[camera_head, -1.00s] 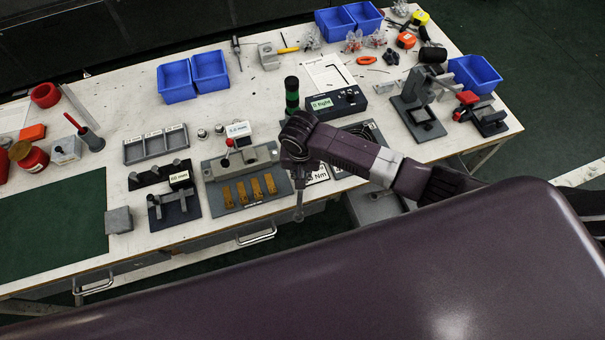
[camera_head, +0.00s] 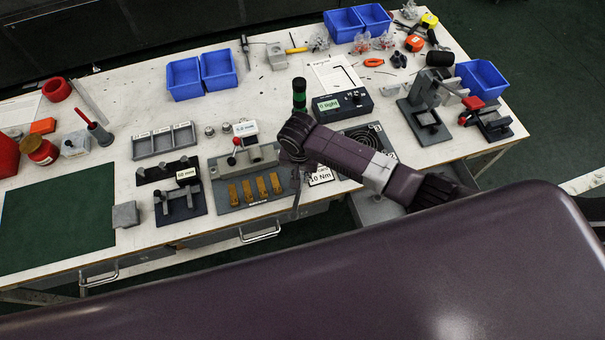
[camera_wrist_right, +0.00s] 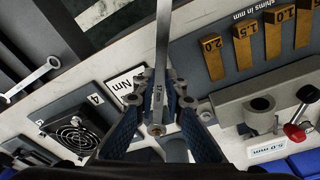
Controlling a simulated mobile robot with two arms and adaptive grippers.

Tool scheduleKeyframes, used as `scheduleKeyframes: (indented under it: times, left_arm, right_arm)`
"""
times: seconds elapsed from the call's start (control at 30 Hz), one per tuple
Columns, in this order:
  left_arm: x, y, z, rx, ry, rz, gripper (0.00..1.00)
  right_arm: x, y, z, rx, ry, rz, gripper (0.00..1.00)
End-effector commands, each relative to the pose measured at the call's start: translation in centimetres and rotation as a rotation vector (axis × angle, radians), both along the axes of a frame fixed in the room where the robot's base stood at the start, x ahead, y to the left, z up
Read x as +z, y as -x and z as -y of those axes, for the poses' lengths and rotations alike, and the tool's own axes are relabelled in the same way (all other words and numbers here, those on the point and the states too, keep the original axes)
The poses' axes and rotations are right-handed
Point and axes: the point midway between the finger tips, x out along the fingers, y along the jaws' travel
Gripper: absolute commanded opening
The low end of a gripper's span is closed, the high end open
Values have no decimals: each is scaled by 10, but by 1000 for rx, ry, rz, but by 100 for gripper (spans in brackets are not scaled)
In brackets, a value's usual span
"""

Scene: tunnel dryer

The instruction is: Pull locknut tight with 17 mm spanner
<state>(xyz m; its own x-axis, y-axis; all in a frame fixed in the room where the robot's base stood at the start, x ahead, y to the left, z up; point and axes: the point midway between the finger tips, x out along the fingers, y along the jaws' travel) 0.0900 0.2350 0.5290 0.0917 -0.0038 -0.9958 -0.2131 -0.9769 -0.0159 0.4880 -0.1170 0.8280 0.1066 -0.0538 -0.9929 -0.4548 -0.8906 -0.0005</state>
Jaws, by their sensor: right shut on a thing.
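My right gripper (camera_wrist_right: 158,108) is shut on the spanner (camera_wrist_right: 162,40), a long flat steel tool with marking on its shank. In the wrist view the spanner runs up from between the blue-padded fingers and out of the top edge. In the head view my right gripper (camera_head: 298,172) is partly hidden by its own wrist, with the spanner (camera_head: 296,205) hanging below it near the bench's front edge. I cannot make out the locknut or whether the spanner touches anything. My left gripper is not in view.
A grey fixture plate (camera_head: 227,203) with brass shims and a red-knobbed lever (camera_head: 233,150) lies left of the gripper. A "10 Nm" card (camera_head: 320,177) is close on its right. Another spanner (camera_wrist_right: 35,80) shows at the wrist view's left. A fan unit (camera_wrist_right: 75,135) is below it.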

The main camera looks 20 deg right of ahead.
Motion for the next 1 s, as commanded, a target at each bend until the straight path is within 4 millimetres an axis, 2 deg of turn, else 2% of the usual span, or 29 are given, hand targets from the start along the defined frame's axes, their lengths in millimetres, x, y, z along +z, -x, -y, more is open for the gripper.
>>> scheduleKeyframes:
  times: [0.73, 1.0]
  left_arm:
    - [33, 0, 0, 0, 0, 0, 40]
    - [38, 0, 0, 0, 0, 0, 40]
  right_arm:
    - [2, 33, -8, 1, -2, -1, 0]
    - [1, 39, -9, 1, -1, 0, 0]
